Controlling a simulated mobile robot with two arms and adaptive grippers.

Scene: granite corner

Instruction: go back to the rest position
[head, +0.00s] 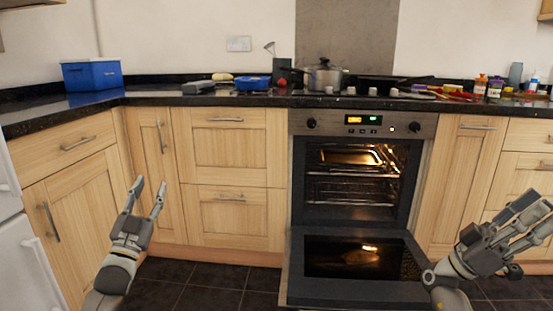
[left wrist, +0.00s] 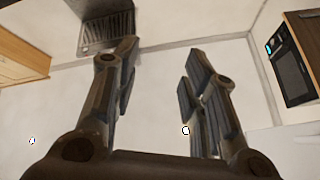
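My left gripper (head: 149,191) is in front of the lower wooden cabinets in the head view, fingers pointing up and apart. It is open and empty, touching nothing. The left wrist view shows the same gripper (left wrist: 160,65) with a clear gap between its fingers. My right gripper (head: 532,217) is at the right edge of the head view, in front of the right cabinets. Its fingers look spread, with nothing visible between them.
The oven door (head: 300,270) is folded down open between my arms, near my right arm. The black counter (head: 45,117) carries a blue box (head: 92,75), a pot (head: 323,76) and several small items at the right. Dark floor tiles (head: 215,285) are clear between the left arm and oven.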

